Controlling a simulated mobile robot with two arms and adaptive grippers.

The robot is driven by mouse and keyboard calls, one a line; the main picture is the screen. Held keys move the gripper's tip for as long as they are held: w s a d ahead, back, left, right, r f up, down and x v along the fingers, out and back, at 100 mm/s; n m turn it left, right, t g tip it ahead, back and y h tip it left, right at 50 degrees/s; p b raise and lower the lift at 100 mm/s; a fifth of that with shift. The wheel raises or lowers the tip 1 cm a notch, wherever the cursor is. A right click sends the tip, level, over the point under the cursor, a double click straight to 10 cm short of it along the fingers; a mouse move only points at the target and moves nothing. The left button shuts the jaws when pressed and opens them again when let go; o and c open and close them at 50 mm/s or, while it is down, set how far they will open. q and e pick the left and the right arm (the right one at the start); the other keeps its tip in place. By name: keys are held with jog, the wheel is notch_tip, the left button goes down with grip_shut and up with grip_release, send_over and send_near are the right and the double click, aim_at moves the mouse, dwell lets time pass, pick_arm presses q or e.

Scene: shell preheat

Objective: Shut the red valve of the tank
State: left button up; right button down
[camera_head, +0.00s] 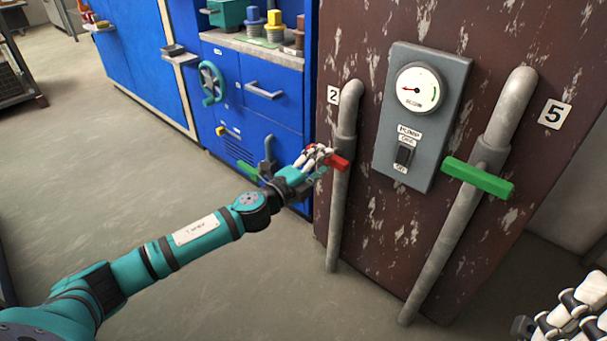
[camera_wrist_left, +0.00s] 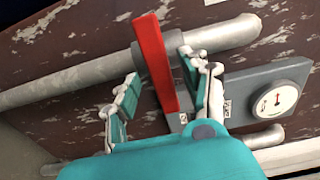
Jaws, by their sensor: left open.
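The red valve handle (camera_head: 340,162) sits on the left pipe of the rusty brown tank (camera_head: 470,25), below the label "2". In the left wrist view the red handle (camera_wrist_left: 152,60) is a long bar lying across the pipe. My left gripper (camera_head: 316,162) is at the handle and hides part of it in the head view. In the left wrist view its fingers (camera_wrist_left: 160,88) are open, one on each side of the bar, with gaps visible. My right gripper (camera_head: 570,315) is partly in view at the lower right, away from the tank; its opening is unclear.
A green valve handle (camera_head: 478,176) crosses the right pipe (camera_head: 505,110), by label "5". A grey panel (camera_head: 425,60) with a gauge and pump switch lies between the pipes. Blue cabinets (camera_head: 265,110) with a teal handwheel (camera_head: 211,83) stand left. Floor at left is open.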

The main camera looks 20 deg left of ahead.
pick_arm(q)
jog(key=v, duration=0.9)
